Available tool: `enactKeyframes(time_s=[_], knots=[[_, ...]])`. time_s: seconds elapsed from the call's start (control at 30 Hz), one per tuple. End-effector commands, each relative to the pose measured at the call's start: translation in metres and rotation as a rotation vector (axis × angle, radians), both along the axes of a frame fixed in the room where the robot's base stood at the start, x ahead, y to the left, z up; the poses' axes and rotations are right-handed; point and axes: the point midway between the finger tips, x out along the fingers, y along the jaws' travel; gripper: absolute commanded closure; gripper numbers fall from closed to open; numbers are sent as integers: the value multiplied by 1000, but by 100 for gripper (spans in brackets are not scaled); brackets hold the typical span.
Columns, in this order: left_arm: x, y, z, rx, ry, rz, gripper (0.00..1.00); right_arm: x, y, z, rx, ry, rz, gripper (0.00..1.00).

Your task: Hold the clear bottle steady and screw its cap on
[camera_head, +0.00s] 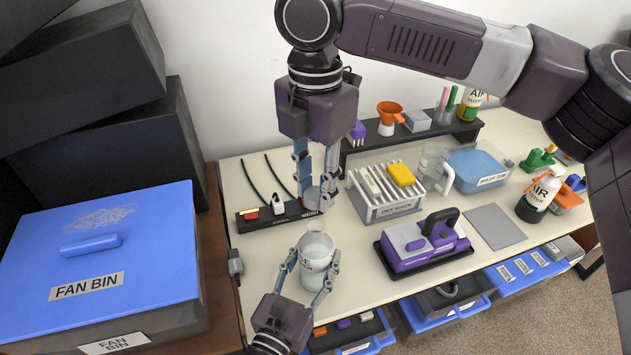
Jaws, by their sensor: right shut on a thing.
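The clear bottle (314,257) stands upright near the front left of the bench, with a pale label and an open mouth. My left gripper (311,276), coming in from the bottom, has a finger on each side of the bottle and appears shut on it. My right gripper (325,195) points down from above, behind the bottle's mouth in the picture. It is shut on a small round grey cap (313,197), partly hidden by the fingers. The cap is apart from the bottle mouth.
A power strip (252,222) lies left of the cap. A drying rack (381,208), a purple device (424,246) and a blue wash tub (477,168) stand to the right. The fan bin (150,246) is at left. Open blue drawers (440,318) are below the bench front.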

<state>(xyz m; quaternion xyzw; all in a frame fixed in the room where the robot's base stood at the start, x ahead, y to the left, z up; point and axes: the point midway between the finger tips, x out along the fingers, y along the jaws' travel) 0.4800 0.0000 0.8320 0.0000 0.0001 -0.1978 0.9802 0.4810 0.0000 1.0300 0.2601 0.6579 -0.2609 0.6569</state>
Motion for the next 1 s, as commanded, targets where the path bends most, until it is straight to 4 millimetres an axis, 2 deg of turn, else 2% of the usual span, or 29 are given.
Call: enactKeyframes(time_s=[0.2,0.6,1.0], knots=[[0,0,0,0,0,0,83,0,0,-4,1,-2,104,100],[0,0,0,0,0,0,83,0,0,-4,4,2,105,100],[0,0,0,0,0,0,83,0,0,-37,1,1,103,100]])
